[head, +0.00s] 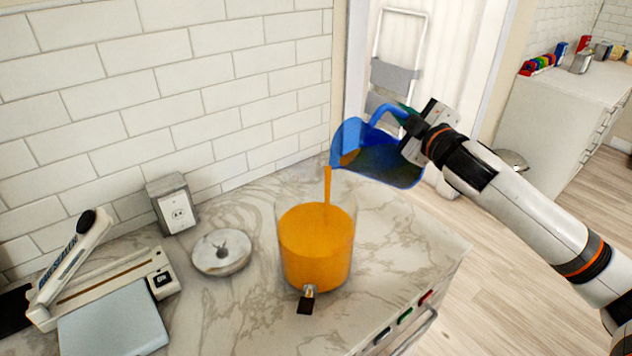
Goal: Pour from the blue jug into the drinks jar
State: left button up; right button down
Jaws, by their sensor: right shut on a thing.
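The blue jug (395,163) is tilted with its spout to the left, above and a little right of the drinks jar. My right gripper (408,127) is shut on the jug's handle. An orange stream (327,186) falls from the spout into the drinks jar (317,247). The clear jar stands upright and open on the marble counter, with orange liquid filling most of it. A tap (308,298) is at its front base. Some orange liquid shows inside the jug near the spout. My left gripper is not in view.
A round lid (221,252) lies left of the jar on the counter (235,315). An outlet box (173,204) stands against the tiled wall. A slicer-like device (100,285) is at the left. The counter's right edge is near the jar; floor lies beyond.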

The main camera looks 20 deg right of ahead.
jog(key=shift+a+r+n+p, duration=0.3)
jog(key=shift+r+n+p, duration=0.25)
jog(key=shift+r, duration=0.3)
dwell(0.8)
jog(key=shift+a+r+n+p, duration=0.25)
jog(key=shift+a+n+p, duration=0.25)
jog(key=shift+a+n, duration=0.2)
dwell(2.6)
